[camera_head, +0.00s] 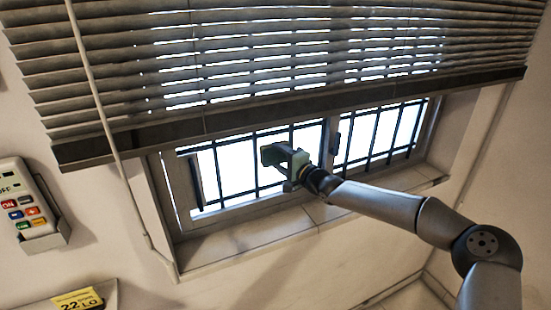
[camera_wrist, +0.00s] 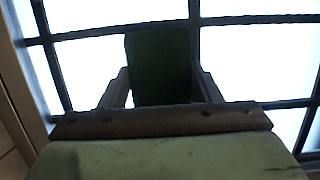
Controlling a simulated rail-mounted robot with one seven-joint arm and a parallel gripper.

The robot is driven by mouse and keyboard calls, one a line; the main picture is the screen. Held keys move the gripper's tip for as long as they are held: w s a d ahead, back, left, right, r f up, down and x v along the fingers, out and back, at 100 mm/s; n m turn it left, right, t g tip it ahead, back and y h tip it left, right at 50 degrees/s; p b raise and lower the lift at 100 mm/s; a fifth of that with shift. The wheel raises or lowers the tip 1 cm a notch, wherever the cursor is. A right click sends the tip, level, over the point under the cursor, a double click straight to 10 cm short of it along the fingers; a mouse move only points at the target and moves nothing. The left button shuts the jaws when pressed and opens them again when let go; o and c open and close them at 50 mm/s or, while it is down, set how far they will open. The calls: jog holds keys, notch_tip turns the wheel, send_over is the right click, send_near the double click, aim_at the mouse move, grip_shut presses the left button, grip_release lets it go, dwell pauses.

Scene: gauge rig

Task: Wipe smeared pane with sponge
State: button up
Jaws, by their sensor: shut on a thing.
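My gripper (camera_head: 277,156) is up at the left window pane (camera_head: 232,160), in front of its dark bars. In the wrist view my gripper (camera_wrist: 160,92) is shut on a dark green sponge (camera_wrist: 160,60), with one finger along each side of it. The sponge stands out dark against the bright pane (camera_wrist: 250,62). I cannot tell whether the sponge touches the glass. In the head view the sponge is hard to make out from the gripper. No smear can be made out on the overexposed glass.
A half-raised slatted blind (camera_head: 290,105) hangs just above my gripper. Its cord or wand (camera_head: 100,100) runs down at the left. Bars cross the window. A sill (camera_head: 250,235) lies below. A remote (camera_head: 22,200) sits in a wall holder, with a yellow label (camera_head: 77,299) below.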

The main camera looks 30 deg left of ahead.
jog(key=w+d, duration=0.3)
jog(key=w, duration=0.2)
jog(key=shift+w+d, duration=0.25)
jog(key=shift+s+f, duration=0.1)
dwell(0.4)
jog(key=shift+s+d+b, duration=0.5)
jog(key=shift+s+d, duration=0.05)
jog(key=shift+d, duration=0.25)
jog(key=shift+s+d+b, duration=0.45)
jog(key=shift+s+d, duration=0.1)
jog(key=shift+d, duration=0.3)
jog(key=shift+s+d+b, duration=0.5)
jog(key=shift+s+d, duration=0.05)
jog(key=shift+d, duration=0.25)
jog(key=shift+s+d+p, duration=0.2)
jog(key=shift+s+d, duration=0.25)
jog(key=shift+d, duration=0.2)
jog(key=shift+s+d+p, duration=0.2)
jog(key=shift+s+d, duration=0.2)
jog(key=shift+d, duration=0.2)
